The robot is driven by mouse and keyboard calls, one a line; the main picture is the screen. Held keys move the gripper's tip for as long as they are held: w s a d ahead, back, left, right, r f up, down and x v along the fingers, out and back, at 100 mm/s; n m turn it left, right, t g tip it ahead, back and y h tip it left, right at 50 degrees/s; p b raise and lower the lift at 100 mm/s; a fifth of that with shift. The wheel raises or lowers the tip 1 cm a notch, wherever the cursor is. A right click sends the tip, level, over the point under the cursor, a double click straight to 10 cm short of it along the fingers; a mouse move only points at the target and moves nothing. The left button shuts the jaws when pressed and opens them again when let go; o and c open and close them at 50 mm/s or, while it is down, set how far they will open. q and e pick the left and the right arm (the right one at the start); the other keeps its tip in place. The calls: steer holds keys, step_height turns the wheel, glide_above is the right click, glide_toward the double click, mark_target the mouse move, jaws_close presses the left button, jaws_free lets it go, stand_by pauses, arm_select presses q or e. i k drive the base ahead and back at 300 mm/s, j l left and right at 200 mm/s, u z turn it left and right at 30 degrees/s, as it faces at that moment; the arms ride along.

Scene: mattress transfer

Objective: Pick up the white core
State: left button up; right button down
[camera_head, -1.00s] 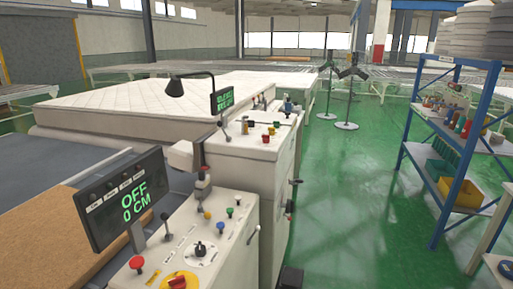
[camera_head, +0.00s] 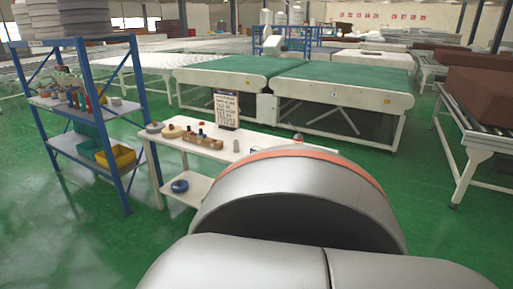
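A pale, flat, mattress-like slab (camera_head: 374,58) lies on a conveyor in the back, right of centre; it looks like the white core, but it is too far off to be sure. A large grey arm part of mine with an orange band fills the lower middle and right of the view. Neither gripper is in view, and nothing shows whether they hold anything. The arm part hides the floor close in front and part of the white table.
A white table (camera_head: 245,137) with small parts and a sign stands ahead. A blue shelf (camera_head: 127,170) is at left. Two green-topped conveyors (camera_head: 340,88) stand behind. A brown block (camera_head: 490,92) lies on a roller conveyor at right. Green floor is open at left.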

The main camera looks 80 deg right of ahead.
mark_target(236, 149)
steer(key=l+z, duration=0.1)
steer(key=z, duration=2.9)
steer(key=i+j+z, duration=0.25)
steer(key=j+z, duration=0.2)
steer(key=i+j+z, duration=0.25)
steer(key=j, duration=0.15)
steer(key=i+j+z, duration=0.15)
steer(key=j, duration=0.3)
steer(key=j+z, duration=0.15)
steer(key=j, duration=0.3)
steer(key=i+j, duration=0.1)
steer(key=j, duration=0.35)
steer(key=i+j+z, duration=0.1)
steer(key=j, duration=0.4)
steer(key=i+j, duration=0.1)
steer(key=j, duration=0.35)
steer(key=i+j, duration=0.1)
steer(key=j, duration=0.4)
steer(key=z, duration=0.05)
